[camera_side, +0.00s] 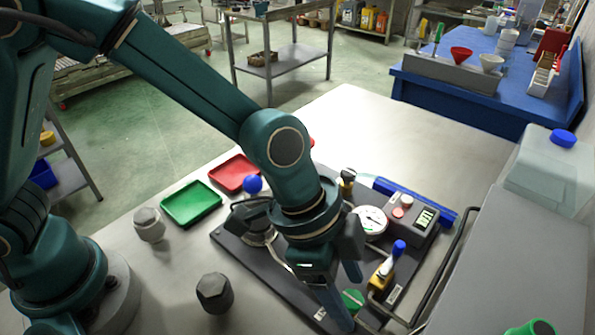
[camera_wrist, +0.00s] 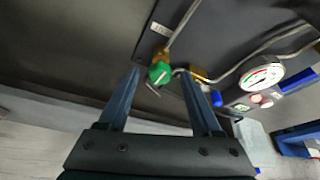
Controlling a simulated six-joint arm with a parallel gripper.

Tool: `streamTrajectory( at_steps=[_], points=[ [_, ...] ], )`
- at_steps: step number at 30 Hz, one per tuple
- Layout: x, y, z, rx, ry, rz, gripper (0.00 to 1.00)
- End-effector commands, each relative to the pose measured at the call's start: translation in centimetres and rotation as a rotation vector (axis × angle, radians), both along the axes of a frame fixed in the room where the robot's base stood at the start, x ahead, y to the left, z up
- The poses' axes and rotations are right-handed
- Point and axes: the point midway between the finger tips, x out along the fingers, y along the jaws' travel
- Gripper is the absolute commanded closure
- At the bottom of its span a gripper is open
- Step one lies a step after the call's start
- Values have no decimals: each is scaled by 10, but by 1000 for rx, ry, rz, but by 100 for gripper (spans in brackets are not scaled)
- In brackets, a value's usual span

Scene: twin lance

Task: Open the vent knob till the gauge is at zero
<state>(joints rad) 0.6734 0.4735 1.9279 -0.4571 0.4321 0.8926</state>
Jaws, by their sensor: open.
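A green knob (camera_side: 352,300) sits on a brass fitting near the front of the dark panel (camera_side: 240,257). I take it for the vent knob; the label beside it is too small to read. The green knob (camera_wrist: 160,74) appears between my fingertips in the wrist view. My gripper (camera_side: 349,299) points down, open, with its fingers on either side of the knob; I cannot tell whether they touch it. The round white gauge (camera_side: 370,221) is behind, partly hidden by my wrist. It also shows in the wrist view (camera_wrist: 262,74); its needle is too small to read.
A blue-handled brass valve (camera_side: 384,270) stands right of my gripper, beside a bent pipe. A digital readout box (camera_side: 412,214) is behind it. Green (camera_side: 190,204) and red (camera_side: 234,172) trays lie farther left.

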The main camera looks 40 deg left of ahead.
Motion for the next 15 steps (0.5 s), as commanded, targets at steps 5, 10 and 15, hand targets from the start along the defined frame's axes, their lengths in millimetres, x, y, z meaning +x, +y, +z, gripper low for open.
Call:
streamTrajectory(
  at_steps=[5,10,15],
  points=[
    [0,0,0,0,0,0,69],
    [0,0,0,0,0,0,100],
    [0,0,1,0,0,12,100]
  ],
)
